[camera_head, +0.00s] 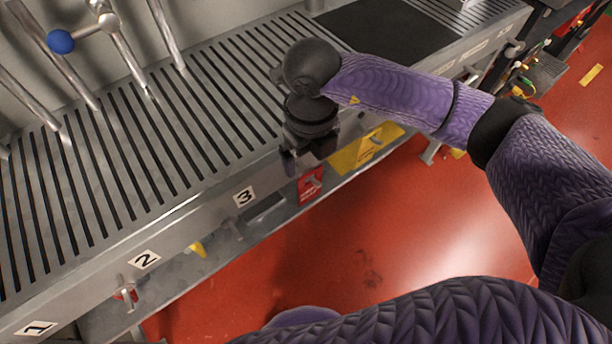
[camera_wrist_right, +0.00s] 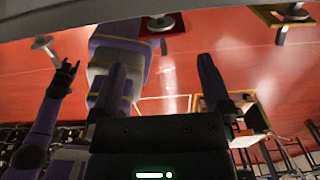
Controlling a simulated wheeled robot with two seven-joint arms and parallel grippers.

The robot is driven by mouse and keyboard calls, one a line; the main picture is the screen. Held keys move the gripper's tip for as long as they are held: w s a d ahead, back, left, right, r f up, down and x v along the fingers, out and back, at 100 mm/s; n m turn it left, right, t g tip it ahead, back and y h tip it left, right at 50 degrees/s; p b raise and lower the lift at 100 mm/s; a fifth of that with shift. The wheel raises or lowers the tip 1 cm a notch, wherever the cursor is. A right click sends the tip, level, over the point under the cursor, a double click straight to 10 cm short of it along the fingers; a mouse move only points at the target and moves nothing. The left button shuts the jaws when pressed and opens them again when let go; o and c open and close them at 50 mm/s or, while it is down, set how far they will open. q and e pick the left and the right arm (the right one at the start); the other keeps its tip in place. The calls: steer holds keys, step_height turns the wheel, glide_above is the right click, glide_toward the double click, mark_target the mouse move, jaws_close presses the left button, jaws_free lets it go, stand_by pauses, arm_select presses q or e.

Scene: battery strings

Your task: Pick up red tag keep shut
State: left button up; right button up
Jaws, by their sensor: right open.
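The red tag (camera_head: 304,190) hangs at the front edge of the bench, right of the number 3 label, with a grey handle before it. My right gripper (camera_head: 303,165) is just above and left of it and partly overlaps its upper part. In the right wrist view the red tag (camera_wrist_right: 176,20) shows at the top, beyond my open, empty right gripper (camera_wrist_right: 168,78), with a round grey knob in front. The tag is apart from the fingers. A dark forked hand on a purple arm, seemingly my left gripper (camera_wrist_right: 65,78), is small at the left of the wrist view; its jaw opening is unclear.
A yellow plate (camera_head: 365,148) hangs right of the tag. Grey valve handles, including one at label 2 (camera_head: 127,291), stick out along the bench front (camera_head: 205,205). Steel bars and a blue knob (camera_head: 60,41) stand above the slotted top. The red floor (camera_head: 400,235) is clear.

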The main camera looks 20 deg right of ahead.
mark_target(310, 173)
step_height(310, 173, down, 7)
steer(key=b, duration=0.3)
steer(key=shift+w+d, duration=0.1)
steer(key=shift+w, duration=0.05)
steer(key=shift+f, duration=0.4)
steer(key=shift+r, duration=0.15)
steer(key=c, duration=1)
arm_select(q)
steer(key=f, duration=0.1)
steer(key=s+f, duration=0.1)
steer(key=f, duration=0.1)
steer(key=shift+s+f+g, duration=0.1)
steer(key=shift+s+g, duration=0.05)
steer(key=shift+g, duration=0.15)
arm_select(e)
steer(key=shift+r, duration=0.1)
